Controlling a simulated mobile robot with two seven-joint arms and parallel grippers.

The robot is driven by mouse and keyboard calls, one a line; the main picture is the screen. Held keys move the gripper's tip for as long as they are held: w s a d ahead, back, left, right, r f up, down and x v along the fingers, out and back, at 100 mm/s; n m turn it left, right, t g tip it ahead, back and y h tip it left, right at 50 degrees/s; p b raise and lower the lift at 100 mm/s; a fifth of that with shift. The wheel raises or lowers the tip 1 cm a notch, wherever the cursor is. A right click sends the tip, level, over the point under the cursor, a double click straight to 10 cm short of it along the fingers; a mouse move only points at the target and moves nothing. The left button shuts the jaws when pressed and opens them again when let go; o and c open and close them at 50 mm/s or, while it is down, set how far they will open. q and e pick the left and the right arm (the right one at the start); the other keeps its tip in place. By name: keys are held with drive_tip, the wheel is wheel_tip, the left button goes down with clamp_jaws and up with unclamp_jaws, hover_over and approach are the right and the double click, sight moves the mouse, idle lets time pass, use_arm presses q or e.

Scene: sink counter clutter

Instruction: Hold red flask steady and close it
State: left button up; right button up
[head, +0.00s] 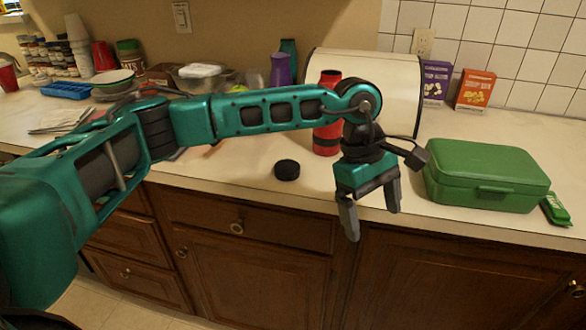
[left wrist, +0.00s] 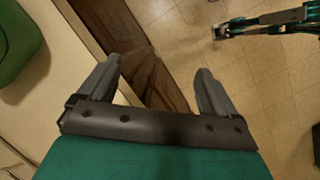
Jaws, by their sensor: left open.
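The red flask (head: 326,140) stands upright on the counter in the head view, with a black band round its lower part. My left arm crosses in front of its middle. Its top shows above the arm, but I cannot tell whether its mouth is open. A round black cap (head: 287,169) lies on the counter left of the flask, near the front edge. My left gripper (head: 372,222) points down, open and empty, in front of the counter edge, right of the flask; its open fingers also show in the left wrist view (left wrist: 160,85). My right gripper (left wrist: 220,32) appears small over the floor there, its fingers unclear.
A green lunch box (head: 487,178) stands on the counter to the right, with a small green item (head: 556,209) beside it. A white bread box (head: 392,95) is behind the flask. Cartons (head: 475,90), bowls (head: 112,82) and cups stand farther back. Counter around the cap is clear.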

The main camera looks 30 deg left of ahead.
use_arm(q)
drive_tip(key=w+a+r+t+y, duration=0.1)
drive_tip(key=w+a+r+y, duration=0.1)
drive_tip(key=a+r, duration=0.3)
drive_tip(key=w+a+r+t+y, duration=0.1)
drive_tip(key=w+a+r+y, duration=0.2)
drive_tip(key=a, duration=0.9)
wheel_tip(320, 180, up, 2)
drive_tip(key=shift+a+r+y, duration=0.15)
drive_tip(key=shift+a+y, duration=0.05)
drive_tip(key=shift+y, duration=1)
hover_over(287, 166)
drive_tip(key=d, duration=0.2)
drive_tip(key=f, duration=0.7)
drive_tip(key=shift+s+a+f, duration=0.1)
drive_tip(key=shift+s, duration=0.25)
drive_tip(key=x, duration=0.5)
drive_tip(key=shift+s+f, duration=0.1)
drive_tip(key=shift+f, duration=0.05)
